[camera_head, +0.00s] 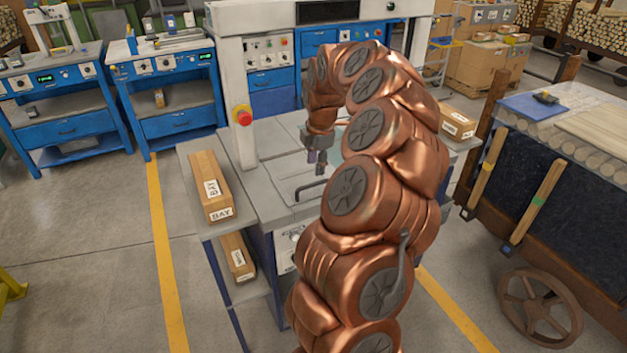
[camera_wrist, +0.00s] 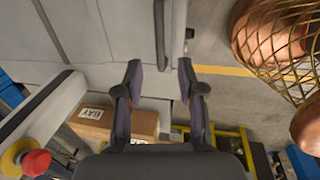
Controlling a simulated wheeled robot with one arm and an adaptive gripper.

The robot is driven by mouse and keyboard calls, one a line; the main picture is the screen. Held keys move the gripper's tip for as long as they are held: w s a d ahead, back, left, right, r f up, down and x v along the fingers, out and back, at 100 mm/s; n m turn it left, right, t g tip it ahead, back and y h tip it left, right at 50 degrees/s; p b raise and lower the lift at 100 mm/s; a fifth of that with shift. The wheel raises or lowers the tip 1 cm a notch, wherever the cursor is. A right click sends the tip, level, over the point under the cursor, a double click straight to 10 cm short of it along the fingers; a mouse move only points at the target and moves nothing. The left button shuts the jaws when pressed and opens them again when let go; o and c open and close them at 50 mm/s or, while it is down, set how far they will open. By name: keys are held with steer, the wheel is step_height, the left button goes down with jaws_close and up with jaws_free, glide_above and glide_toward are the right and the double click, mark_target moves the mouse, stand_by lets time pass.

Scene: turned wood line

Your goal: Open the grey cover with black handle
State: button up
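The grey cover (camera_head: 276,190) is a flat panel on top of the machine and lies flat, closed. Its black handle (camera_head: 309,190) is a bar near the panel's front edge. In the wrist view the handle (camera_wrist: 161,38) runs up from the centre, along the pale grey cover (camera_wrist: 125,42). My gripper (camera_head: 317,163) hangs above the cover, just behind the handle. In the wrist view my gripper (camera_wrist: 160,80) is open and empty, its two fingers apart, with the handle's near end in line with the gap. Whether the fingers touch anything cannot be told.
A long cardboard box (camera_head: 207,186) lies on the machine's left side shelf. A red emergency button (camera_head: 244,117) sits on the machine's white post. A wooden cart (camera_head: 590,180) with logs stands at the right. Floor is free between the machine and the blue benches.

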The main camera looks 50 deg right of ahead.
mark_target(313, 184)
steer(key=f, duration=0.3)
steer(key=w+f+p, duration=0.1)
steer(key=f, duration=0.3)
steer(key=shift+w+d, duration=0.15)
steer(key=shift+w, duration=0.05)
steer(key=shift+c, duration=0.3)
jaws_close()
